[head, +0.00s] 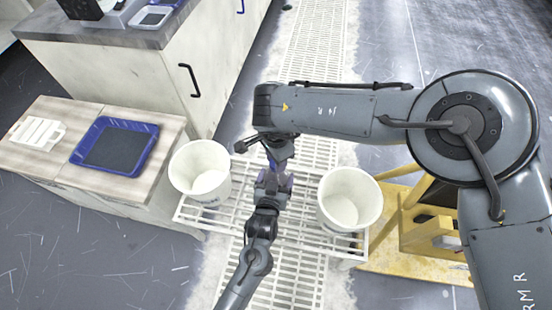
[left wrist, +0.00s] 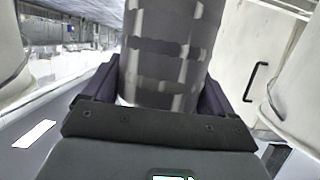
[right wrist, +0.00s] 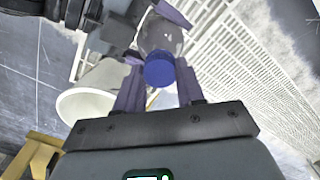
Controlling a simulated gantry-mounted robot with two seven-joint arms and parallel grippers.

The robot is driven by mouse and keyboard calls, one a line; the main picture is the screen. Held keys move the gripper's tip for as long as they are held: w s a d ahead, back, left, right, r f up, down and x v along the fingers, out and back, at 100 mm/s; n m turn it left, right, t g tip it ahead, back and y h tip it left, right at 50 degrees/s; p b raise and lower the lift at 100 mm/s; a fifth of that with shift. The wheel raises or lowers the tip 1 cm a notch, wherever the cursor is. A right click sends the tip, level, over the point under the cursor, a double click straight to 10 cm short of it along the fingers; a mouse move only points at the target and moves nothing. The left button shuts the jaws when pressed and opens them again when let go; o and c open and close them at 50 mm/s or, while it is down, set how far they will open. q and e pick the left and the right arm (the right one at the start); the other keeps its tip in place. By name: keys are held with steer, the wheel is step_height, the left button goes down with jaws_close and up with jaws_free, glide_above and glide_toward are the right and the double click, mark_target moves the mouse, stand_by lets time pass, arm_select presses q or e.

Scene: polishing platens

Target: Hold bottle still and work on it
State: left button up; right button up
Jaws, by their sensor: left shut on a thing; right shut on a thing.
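A clear bottle (right wrist: 160,38) with a blue cap (right wrist: 159,70) shows in the right wrist view. My right gripper (right wrist: 157,66) is shut on the cap, with a purple finger on each side. My left gripper (head: 272,178) is shut on the bottle body, its purple fingers beside the clear part in the right wrist view. In the head view my right gripper (head: 278,158) points down, directly above the left one, and the bottle is mostly hidden between them. In the left wrist view a grey banded cylindrical shape fills the space between the fingers; I cannot tell where the bottle's outline is.
A white bucket (head: 181,186) stands left of the grippers and another (head: 328,214) right, both at a white slatted rack (head: 240,225). A blue tray (head: 77,157) and a white rack (head: 37,141) lie on the wooden cabinet at left. A yellow stand (head: 389,256) is at right.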

steer(key=shift+r, duration=0.85)
steer(key=shift+r, duration=2.05)
arm_select(q)
steer(key=o, duration=1.9)
steer(key=shift+c, duration=0.2)
steer(key=shift+s, duration=0.1)
